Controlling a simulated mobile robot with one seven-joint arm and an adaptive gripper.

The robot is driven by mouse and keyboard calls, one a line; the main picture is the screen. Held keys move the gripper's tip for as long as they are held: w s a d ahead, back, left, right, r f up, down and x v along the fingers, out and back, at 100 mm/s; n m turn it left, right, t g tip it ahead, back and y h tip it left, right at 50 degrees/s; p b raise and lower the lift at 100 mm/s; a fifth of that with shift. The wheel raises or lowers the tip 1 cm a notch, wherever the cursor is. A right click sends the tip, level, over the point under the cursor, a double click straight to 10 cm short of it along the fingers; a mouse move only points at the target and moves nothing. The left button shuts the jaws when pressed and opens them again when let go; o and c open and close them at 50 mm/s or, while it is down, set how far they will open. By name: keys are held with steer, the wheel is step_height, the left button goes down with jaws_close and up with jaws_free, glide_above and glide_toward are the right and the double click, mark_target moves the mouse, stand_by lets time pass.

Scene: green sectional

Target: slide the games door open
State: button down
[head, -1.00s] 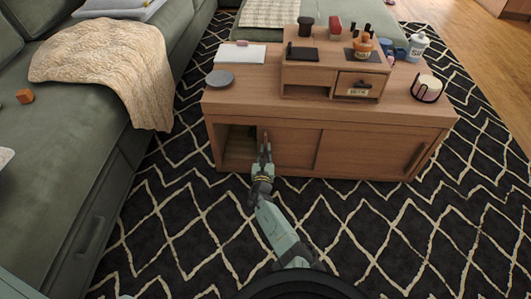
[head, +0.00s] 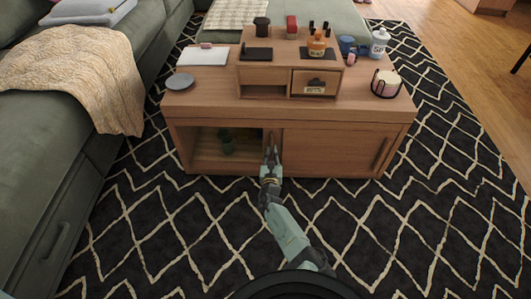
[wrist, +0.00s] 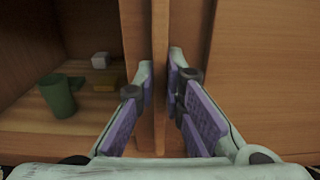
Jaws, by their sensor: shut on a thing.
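The games door (head: 266,138) is the left sliding door of the wooden table cabinet. Only a narrow strip of it shows, beside the right door panel (head: 330,150). My gripper (head: 271,150) is at this strip, in front of the cabinet. In the wrist view, the gripper (wrist: 160,85) has one finger on each side of the door's upright wooden handle (wrist: 160,40) and is shut on it. The open compartment (head: 205,148) lies left of the door. A dark green cup (wrist: 58,95), a white block (wrist: 101,60) and a yellow box (wrist: 112,80) are inside.
The tabletop (head: 215,100) holds a grey disc (head: 179,82), a small drawer unit (head: 262,85) and a candle holder (head: 386,83). The green sofa (head: 50,170) borders the left side.

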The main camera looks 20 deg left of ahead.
steer(key=shift+w+d+r, duration=0.1)
steer(key=shift+w+d, duration=0.1)
steer(key=shift+d, duration=0.25)
steer(key=shift+w+d+r, duration=0.1)
steer(key=shift+w+d, duration=0.1)
steer(key=shift+d, duration=0.2)
steer(key=c, duration=1.7)
jaws_free()
steer(key=shift+s+f, duration=0.1)
steer(key=shift+f, duration=0.05)
steer(key=shift+a, duration=0.15)
